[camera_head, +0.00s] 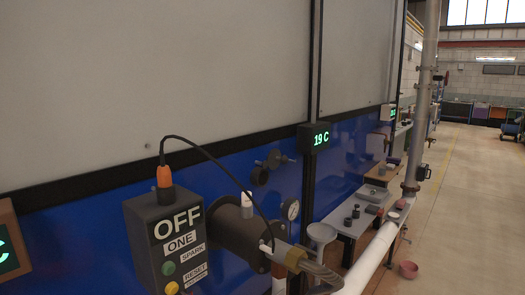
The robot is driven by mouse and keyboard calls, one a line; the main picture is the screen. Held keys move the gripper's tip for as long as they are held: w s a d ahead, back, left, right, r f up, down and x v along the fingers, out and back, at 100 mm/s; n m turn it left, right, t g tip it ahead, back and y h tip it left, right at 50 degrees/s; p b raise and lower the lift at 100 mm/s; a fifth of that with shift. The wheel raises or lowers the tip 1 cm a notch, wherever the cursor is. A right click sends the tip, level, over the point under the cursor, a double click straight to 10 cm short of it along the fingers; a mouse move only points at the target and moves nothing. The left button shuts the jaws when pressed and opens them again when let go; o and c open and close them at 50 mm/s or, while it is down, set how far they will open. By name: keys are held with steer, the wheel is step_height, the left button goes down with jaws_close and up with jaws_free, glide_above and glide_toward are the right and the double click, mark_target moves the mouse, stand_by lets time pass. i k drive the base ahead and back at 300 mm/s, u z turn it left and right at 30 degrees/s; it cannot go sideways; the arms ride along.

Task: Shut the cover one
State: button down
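A dark control box (168,240) marked OFF, ONE, SPARK and RESET stands at the lower left, with an orange plug (164,176) and black cable on top. Right of it, a dark cylinder (236,232) sticks out from the blue wall. Above the cylinder, a dark round fitting (259,176) sits on the wall, with a second round dark piece (275,158) beside it, up and to the right. These may be a port and its cover; I cannot tell which is which. No part is labelled as a cover. I make out no gripper.
The floor (465,210) at right is largely clear.

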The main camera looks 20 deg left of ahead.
mark_target(274, 159)
steer(key=u, duration=0.55)
steer(key=i, duration=0.75)
steer(key=u, duration=0.5)
